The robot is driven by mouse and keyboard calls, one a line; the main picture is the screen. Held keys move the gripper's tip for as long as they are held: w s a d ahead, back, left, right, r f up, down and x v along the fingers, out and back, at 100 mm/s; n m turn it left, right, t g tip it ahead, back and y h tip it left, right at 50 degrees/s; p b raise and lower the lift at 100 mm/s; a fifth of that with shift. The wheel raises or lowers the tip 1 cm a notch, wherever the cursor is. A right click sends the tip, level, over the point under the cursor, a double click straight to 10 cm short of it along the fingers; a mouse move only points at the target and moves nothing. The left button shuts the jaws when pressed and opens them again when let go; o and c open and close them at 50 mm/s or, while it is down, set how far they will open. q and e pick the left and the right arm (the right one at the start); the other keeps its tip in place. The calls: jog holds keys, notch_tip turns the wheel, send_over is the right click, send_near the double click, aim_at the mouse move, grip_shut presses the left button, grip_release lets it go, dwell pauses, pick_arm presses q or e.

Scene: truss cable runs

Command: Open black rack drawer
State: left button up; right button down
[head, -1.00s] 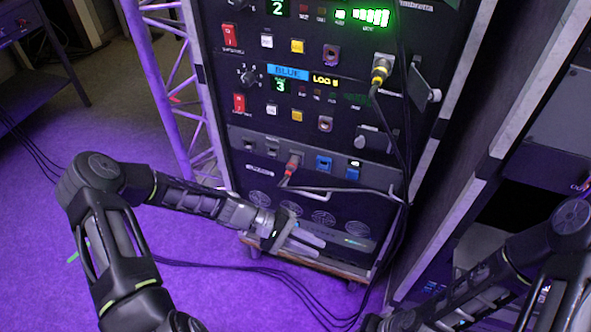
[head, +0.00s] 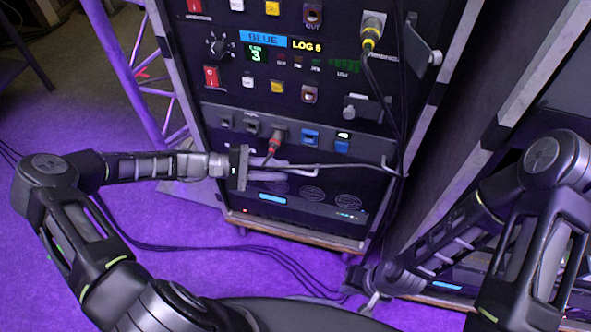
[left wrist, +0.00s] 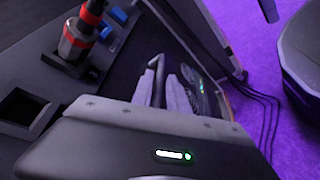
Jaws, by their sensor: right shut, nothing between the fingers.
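The black rack's lowest black panel (head: 300,188), with round fan grilles, carries a thin grey bar handle (head: 345,167) along its top. My left gripper (head: 287,170) is at the left end of this handle, its two fingers pointing right along the panel. The panel looks flush with the rack. My right gripper (head: 368,298) is shut and empty, low near the floor, right of the rack's foot.
A grey panel (head: 238,122) with a red-banded plug (head: 277,140) and blue sockets sits just above the handle. A cable with a yellow connector (head: 371,32) hangs down the rack's right side. Black cables (head: 270,254) lie on the purple floor in front. A truss (head: 140,75) stands left.

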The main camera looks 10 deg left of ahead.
aim_at(289, 171)
pick_arm(q)
jog(key=x, duration=0.5)
grip_shut()
dwell(1.4)
